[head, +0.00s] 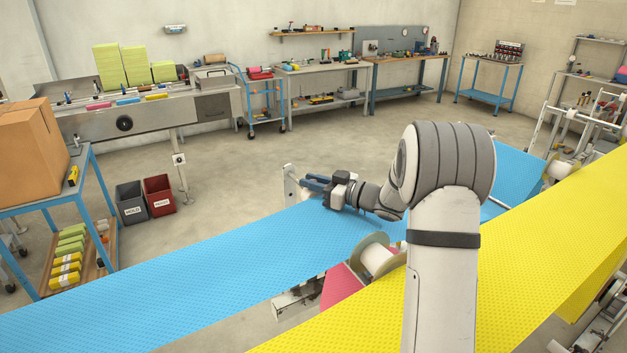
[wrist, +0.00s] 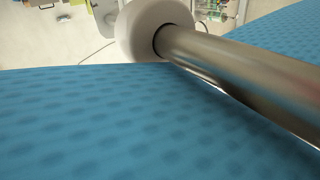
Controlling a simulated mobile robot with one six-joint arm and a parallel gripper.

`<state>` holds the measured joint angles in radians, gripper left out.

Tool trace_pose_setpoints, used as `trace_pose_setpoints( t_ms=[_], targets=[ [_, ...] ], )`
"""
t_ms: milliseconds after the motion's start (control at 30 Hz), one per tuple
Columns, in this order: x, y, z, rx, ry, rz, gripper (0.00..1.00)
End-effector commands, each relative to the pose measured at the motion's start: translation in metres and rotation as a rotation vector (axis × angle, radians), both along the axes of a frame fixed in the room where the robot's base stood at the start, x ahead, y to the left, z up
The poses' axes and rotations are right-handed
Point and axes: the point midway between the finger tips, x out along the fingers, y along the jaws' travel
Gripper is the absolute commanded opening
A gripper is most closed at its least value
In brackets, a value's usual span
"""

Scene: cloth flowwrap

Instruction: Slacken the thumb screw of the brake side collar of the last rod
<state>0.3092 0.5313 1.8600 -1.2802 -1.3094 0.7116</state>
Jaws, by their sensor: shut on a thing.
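A bare metal rod (wrist: 245,72) crosses the upper right of the wrist view. A thick white collar (wrist: 150,28) sits around it. In the head view the rod's end is by a pale upright plate (head: 290,187) at the far edge of the blue web (head: 200,255). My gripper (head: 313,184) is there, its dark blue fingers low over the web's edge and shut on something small. The fingers do not show in the wrist view. The thumb screw cannot be made out in either view, so its state cannot be told.
The blue web passes close under my gripper and fills the lower wrist view (wrist: 120,125). A yellow web (head: 480,290) runs nearer, beneath my arm. A pale roll (head: 378,260) with flanges stands between the webs. Open floor (head: 240,175) lies beyond.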

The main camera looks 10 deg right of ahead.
Motion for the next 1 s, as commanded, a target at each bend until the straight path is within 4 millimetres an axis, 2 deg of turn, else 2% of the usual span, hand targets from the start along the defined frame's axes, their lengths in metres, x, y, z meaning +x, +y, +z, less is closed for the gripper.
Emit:
trace_pose_setpoints(
  t_ms=[600,1000],
  targets=[
    [0.0018,-0.0015,-0.0004,-0.001,0.001,0.566,0.0],
    [0.0014,-0.0017,-0.0004,0.001,0.001,0.826,0.0]
  ],
)
